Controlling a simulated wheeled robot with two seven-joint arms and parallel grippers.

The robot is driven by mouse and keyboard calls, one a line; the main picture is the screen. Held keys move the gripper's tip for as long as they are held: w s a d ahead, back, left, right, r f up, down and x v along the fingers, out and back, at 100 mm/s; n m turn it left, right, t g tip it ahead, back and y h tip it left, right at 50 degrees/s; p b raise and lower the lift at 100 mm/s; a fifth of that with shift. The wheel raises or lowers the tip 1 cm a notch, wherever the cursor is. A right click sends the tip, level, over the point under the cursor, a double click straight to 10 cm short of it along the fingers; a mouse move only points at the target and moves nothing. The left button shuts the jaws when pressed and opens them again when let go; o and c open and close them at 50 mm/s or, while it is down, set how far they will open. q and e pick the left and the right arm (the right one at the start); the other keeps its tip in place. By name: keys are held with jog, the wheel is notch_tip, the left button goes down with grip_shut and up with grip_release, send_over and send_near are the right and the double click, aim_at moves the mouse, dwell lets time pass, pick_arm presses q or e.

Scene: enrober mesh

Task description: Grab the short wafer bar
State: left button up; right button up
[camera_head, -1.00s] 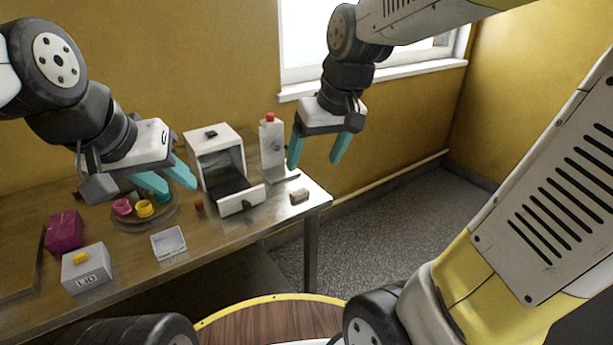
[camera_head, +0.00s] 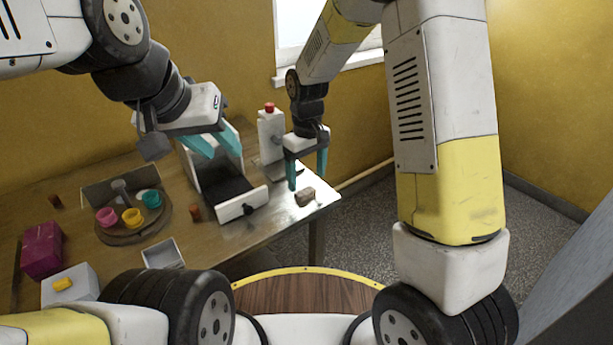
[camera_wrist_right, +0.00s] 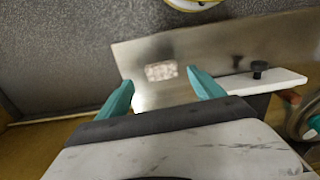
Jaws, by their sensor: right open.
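The short wafer bar (camera_head: 305,197), a small pale-brown block, lies on the metal part of the table top near its right corner. It also shows in the right wrist view (camera_wrist_right: 161,71), ahead of and between the fingertips. My right gripper (camera_head: 307,181) is open, pointing down above the bar, with teal fingers apart and nothing between them. My left gripper (camera_head: 218,150) hangs over the white box with its teal fingers apart and appears empty.
A round tray (camera_head: 108,237) holds coloured cups. A magenta block (camera_head: 41,250) and a small open tray (camera_head: 161,253) lie further left.

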aim_at(305, 191)
jog(key=f, duration=0.4)
jog(key=shift+a+f, duration=0.25)
jog(key=shift+f, duration=0.1)
jog(key=c, duration=1.1)
jog(key=shift+r, duration=0.1)
